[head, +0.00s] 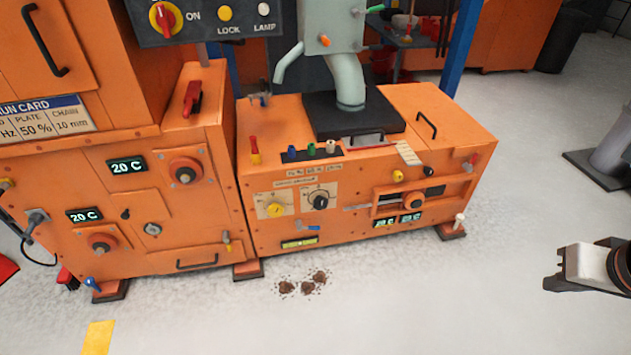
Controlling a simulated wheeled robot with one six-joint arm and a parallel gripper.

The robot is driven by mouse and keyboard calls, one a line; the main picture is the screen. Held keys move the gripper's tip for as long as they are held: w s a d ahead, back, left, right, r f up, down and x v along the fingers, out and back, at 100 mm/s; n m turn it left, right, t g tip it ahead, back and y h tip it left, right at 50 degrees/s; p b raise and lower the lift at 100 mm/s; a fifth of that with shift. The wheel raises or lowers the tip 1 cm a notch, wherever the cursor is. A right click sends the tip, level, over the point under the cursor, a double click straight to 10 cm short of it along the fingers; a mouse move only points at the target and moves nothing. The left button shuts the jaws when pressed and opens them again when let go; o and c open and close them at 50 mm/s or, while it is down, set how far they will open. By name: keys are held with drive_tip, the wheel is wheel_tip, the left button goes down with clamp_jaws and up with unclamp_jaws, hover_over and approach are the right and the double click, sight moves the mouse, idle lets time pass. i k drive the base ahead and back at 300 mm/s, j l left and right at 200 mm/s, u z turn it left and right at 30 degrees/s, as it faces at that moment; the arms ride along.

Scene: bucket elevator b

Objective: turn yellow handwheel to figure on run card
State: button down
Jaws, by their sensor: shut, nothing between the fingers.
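The run card (42,120) is on the orange cabinet at the left, cut off by the picture's edge. It reads PLATE 50 % and CHAIN 10 mm, with a cut-off entry ending in Hz. A round yellow knob (275,210) sits on a pale scale plate on the low orange housing. A smaller yellow knob (397,176) sits further right, above a slotted frame. I cannot tell which of the two is the handwheel, and their scale marks are too small to read. My gripper (550,284) is at the far right, shut and empty, well apart from both.
A black knob (319,201) is right beside the first yellow knob. Small displays (399,219) sit below the slotted frame. Brown debris (303,284) lies on the floor in front of the housing. The floor between the housing and my gripper is clear.

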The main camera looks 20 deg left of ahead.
sight(275, 210)
drive_tip(key=u, duration=1.3)
